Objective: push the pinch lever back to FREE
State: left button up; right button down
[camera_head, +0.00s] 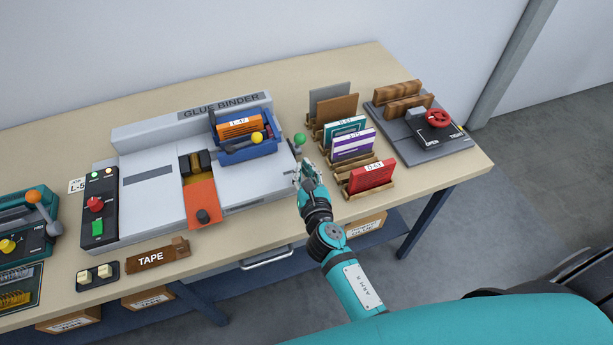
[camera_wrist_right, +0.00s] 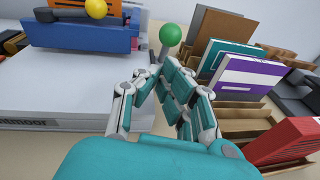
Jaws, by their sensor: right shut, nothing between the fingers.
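A lever with a green ball knob (camera_head: 299,139) stands at the right side of the glue binder (camera_head: 148,204). The knob also shows in the wrist view (camera_wrist_right: 171,34), just beyond my fingertips on a short grey post. No FREE mark is readable. My right gripper (camera_head: 304,171) is shut and empty, close on the near side of the lever. Its fingers hide the lower post, so I cannot tell whether they touch it. My left gripper is not in view.
A blue clamp tray (camera_head: 249,153) with a yellow knob holds an orange book block on the binder. Right of my gripper, wooden racks hold a red book (camera_head: 371,176), a purple one (camera_head: 353,145) and others. A press with a red handle (camera_head: 439,118) stands farther right.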

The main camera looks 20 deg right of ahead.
aim_at(296, 141)
jog(key=shift+w+d+f, duration=0.15)
jog(key=shift+w+f, duration=0.05)
jog(key=shift+w, duration=0.95)
jog(key=shift+w+d+f, duration=0.1)
jog(key=shift+w+f, duration=0.1)
jog(key=shift+w, duration=0.95)
jog(key=shift+w+r+p, duration=0.25)
jog(key=shift+r+p, duration=0.1)
jog(key=shift+r, duration=0.1)
jog(key=shift+w+r+p, duration=0.4)
jog(key=shift+r+p, duration=0.1)
jog(key=shift+w+r+p, duration=0.6)
jog(key=shift+w+r, duration=0.1)
jog(key=shift+w, duration=0.15)
jog(key=shift+w+r, duration=0.35)
jog(key=shift+w, duration=0.5)
jog(key=shift+w+a+r+p, duration=0.15)
jog(key=shift+w+p, duration=0.2)
jog(key=shift+w, duration=0.75)
